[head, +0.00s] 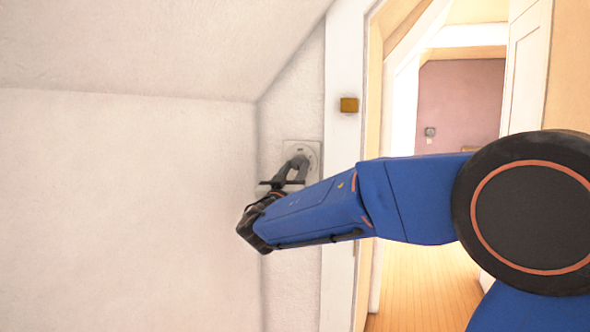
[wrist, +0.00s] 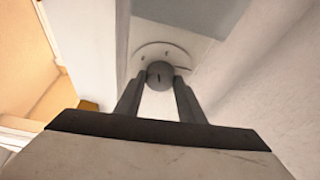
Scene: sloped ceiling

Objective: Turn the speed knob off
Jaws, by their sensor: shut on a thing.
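The speed knob (wrist: 160,73) is a round grey knob with a short dark mark on its face, in the upper middle of the wrist view. It sits on a pale wall plate with a curved scale and small dark marks around it. In the head view the plate (head: 314,150) is on the narrow wall strip left of the door frame, and the knob is hidden behind my fingers. My gripper (wrist: 160,84) is shut on the knob, one dark finger on each side. It also shows in the head view (head: 300,160), reaching up to the plate.
A small brown box (head: 349,105) is on the white door frame (head: 343,60). A sloped ceiling meets the wall at left. The doorway at right opens onto a wooden floor (head: 425,290).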

